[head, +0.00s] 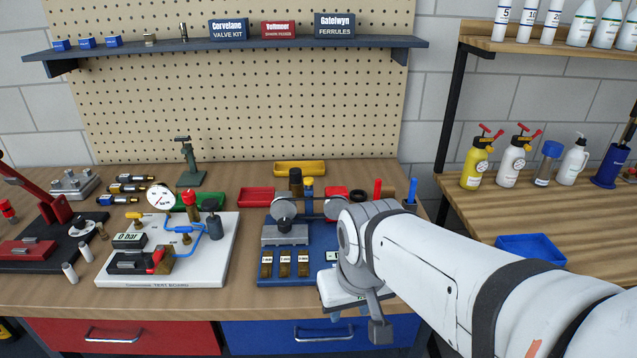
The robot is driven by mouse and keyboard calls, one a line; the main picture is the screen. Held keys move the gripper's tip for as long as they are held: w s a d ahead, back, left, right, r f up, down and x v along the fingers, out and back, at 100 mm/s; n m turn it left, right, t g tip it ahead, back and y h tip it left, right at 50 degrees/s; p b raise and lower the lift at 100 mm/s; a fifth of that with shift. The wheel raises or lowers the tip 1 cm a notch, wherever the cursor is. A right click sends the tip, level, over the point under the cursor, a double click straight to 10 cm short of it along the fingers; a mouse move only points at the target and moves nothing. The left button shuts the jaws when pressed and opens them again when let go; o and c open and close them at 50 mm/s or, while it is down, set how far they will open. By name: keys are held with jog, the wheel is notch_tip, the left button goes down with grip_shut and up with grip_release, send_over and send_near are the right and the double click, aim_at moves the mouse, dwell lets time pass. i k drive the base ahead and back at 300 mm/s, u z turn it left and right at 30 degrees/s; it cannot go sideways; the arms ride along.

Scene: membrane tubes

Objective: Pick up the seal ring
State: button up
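A small black round piece (358,194), possibly the seal ring, shows at the back right of the bench beside a red block. It is too small to be sure of. My gripper (357,322) is at the front right of the bench, in front of the blue fixture's right side. It is apart from the black piece, which is further back. My wrist and arm cover the right part of the blue fixture (262,275) and the bench behind it. The fingers are partly hidden and seen from above, so their opening does not show. No held object can be made out.
A white test board (225,262) with a gauge stands left of the blue fixture. A red tray (256,197) and a yellow tray (300,168) lie behind. Upright red (377,190) and blue (412,190) pieces stand near my wrist. The front bench edge is fairly clear.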

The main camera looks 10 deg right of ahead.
aim_at(356, 192)
jog(key=u, duration=0.05)
jog(key=k, duration=0.85)
jog(key=z, duration=0.4)
jog(key=i, duration=1.5)
jog(key=z, duration=0.05)
